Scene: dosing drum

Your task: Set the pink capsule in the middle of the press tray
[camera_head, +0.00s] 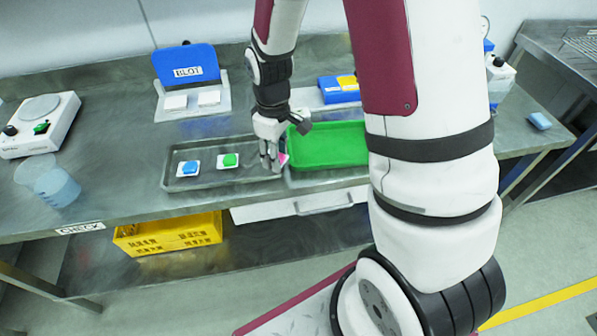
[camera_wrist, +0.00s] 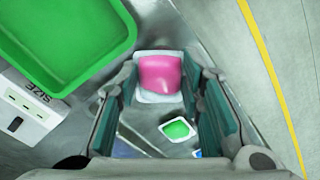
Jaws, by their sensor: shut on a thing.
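The pink capsule (camera_wrist: 160,73) is between the fingers of my gripper (camera_wrist: 164,85) in the wrist view, with a white square pad around it. My gripper (camera_head: 272,164) is shut on it; in the head view only a small pink part (camera_head: 284,159) shows beside the fingertips. My gripper is at the right end of a shallow grey tray (camera_head: 205,150). On that tray sit a blue capsule (camera_head: 189,168) and a green capsule (camera_head: 230,160), each on a white pad. No label names the press tray. Whether the pink capsule's pad touches the tray cannot be told.
A green tray (camera_head: 335,145) stands just right of my gripper. Behind are a blue-lidded BLOT stand (camera_head: 186,68) with white pads and a blue box (camera_head: 338,88). A clear beaker (camera_head: 56,187) and a white device (camera_head: 40,125) stand at the left. A yellow crate (camera_head: 168,235) is below.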

